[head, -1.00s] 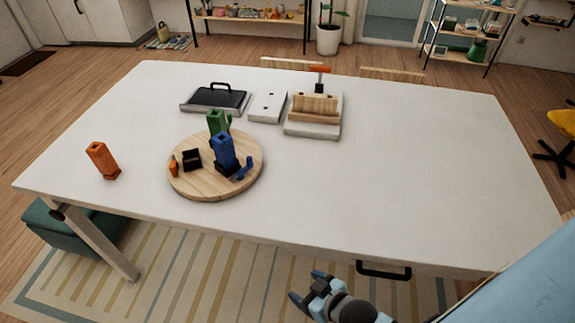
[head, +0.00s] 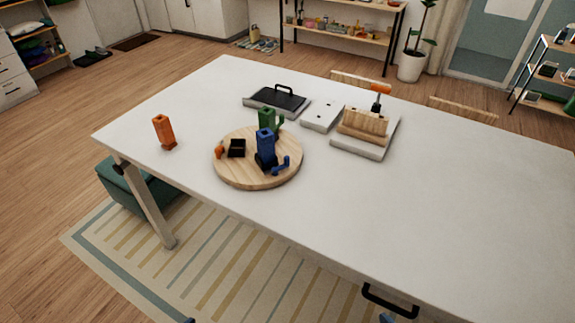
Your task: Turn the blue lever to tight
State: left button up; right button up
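A round wooden board (head: 235,177) lies on the white table. On it stands an upright blue block-like piece (head: 265,146) with a dark base. A blue lever (head: 281,163) sticks out low at its right side. The lever's exact angle and any tight marking are too small to read. A green piece (head: 267,121) stands behind the blue one and is partly hidden by it. Only small bluish bits, probably of my grippers, show at the bottom edge, far from the lever. Whether they are open or shut is not visible.
A small orange piece (head: 220,150) and a black holder (head: 236,148) are also on the board. An orange block (head: 164,132) stands to the left. Behind are a black-topped tray (head: 277,99), a white plate (head: 322,117) and a wooden rack (head: 363,126). The table's right side is clear.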

aim_at(274, 171)
jog(key=i+j, duration=0.15)
jog(key=j, duration=0.25)
jog(key=i+j, duration=0.15)
jog(key=j, duration=0.2)
jog(key=i+j, duration=0.1)
jog(key=j, duration=0.3)
jog(key=i+j, duration=0.15)
jog(key=j, duration=0.2)
jog(key=z, duration=2.05)
